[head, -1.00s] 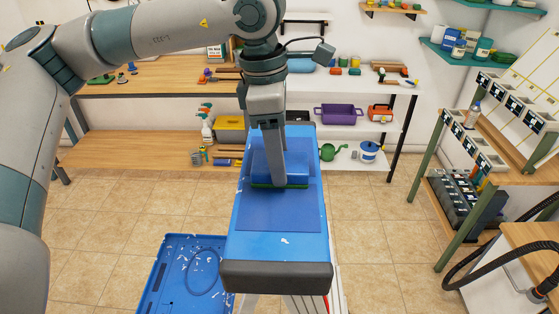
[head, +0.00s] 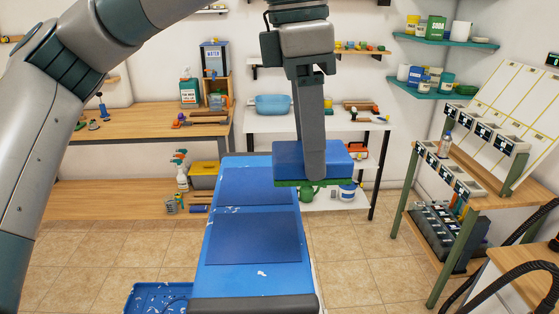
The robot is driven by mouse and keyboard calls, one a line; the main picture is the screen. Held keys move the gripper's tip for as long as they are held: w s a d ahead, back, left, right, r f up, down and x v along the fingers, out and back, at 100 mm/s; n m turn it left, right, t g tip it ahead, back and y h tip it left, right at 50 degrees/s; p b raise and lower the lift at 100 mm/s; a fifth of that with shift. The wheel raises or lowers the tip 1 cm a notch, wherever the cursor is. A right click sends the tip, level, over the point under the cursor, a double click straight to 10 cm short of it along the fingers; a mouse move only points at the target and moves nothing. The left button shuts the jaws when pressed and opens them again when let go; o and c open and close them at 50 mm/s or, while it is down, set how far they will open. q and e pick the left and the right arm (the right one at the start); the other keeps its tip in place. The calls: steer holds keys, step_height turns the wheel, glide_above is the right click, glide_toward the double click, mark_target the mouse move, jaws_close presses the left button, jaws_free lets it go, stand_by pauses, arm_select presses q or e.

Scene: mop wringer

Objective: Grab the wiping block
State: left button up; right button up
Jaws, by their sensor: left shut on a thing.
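The wiping block (head: 290,160) is a blue block with a green underside, in the right middle of the head view. My left gripper (head: 313,172) comes down from above and is shut on it. The block is held in the air, clear of the blue-topped cart or bench (head: 213,262) below and to its left. The near finger covers part of the block; the far finger is hidden. My right gripper is not in view.
Two darker blue panels lie on the blue top, which has white specks. A blue tray (head: 143,296) is on the floor at the lower left. Shelves with bottles and tools (head: 150,138) stand behind. A wooden rack (head: 470,203) and a black hose are at the right.

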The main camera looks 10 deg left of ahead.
arm_select(q)
steer(key=shift+s+d+r, duration=0.2)
steer(key=shift+d+r, duration=0.1)
steer(key=shift+d, duration=0.15)
steer(key=shift+s+d+r, duration=0.15)
steer(key=shift+d+r, duration=0.15)
steer(key=shift+d, duration=0.15)
